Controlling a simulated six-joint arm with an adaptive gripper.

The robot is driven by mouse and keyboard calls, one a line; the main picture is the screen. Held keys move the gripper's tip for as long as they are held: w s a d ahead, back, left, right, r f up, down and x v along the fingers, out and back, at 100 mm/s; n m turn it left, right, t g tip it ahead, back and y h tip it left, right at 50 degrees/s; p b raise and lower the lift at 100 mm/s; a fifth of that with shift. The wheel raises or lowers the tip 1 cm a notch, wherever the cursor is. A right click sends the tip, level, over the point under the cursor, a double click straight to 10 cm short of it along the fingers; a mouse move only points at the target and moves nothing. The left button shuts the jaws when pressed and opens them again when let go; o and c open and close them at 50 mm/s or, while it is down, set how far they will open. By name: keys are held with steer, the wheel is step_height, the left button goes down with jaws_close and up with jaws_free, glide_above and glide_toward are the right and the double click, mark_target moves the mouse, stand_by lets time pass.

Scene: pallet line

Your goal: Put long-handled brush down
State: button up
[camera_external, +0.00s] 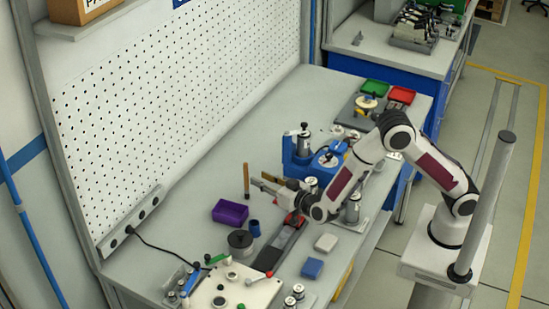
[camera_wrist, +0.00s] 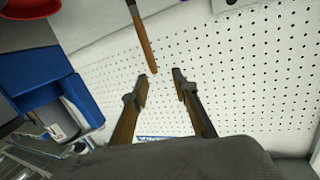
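The long-handled brush (camera_external: 246,180) shows as an upright, thin wooden handle left of my gripper. In the wrist view the brush (camera_wrist: 142,38) has a brown handle with a darker part at the top of the picture. Its near end lies just past the gap between my fingertips, and no finger is seen closed on it. My gripper (camera_external: 262,184) points left over the bench. In the wrist view my gripper (camera_wrist: 161,80) has its two fingers apart with an empty gap between them. I cannot tell whether the brush touches the bench.
A purple bin (camera_external: 230,213), a dark blue cup (camera_external: 254,228) and a grey round container (camera_external: 240,243) stand on the bench below. A blue fixture (camera_external: 300,160) stands behind my gripper. The white pegboard (camera_external: 180,90) rises at the left. Bench surface is bare near the pegboard.

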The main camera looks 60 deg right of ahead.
steer(key=s+d+r+n+g+y, duration=0.35)
steer(key=s+r+y, duration=0.35)
steer(key=s+r, duration=0.45)
steer(key=s+d+g, duration=0.2)
steer(key=s+d, duration=0.3)
steer(key=s, duration=0.5)
steer(key=s+d+f+g+h, duration=0.1)
steer(key=s+d+g, duration=0.1)
steer(key=s+d, duration=0.3)
steer(key=s+d+f+g+h, duration=0.1)
steer(key=s+d+g, duration=0.2)
steer(key=s, duration=1.1)
steer(key=shift+s+d+n, duration=0.3)
steer(key=shift+d+n, duration=0.15)
steer(key=shift+d, duration=0.75)
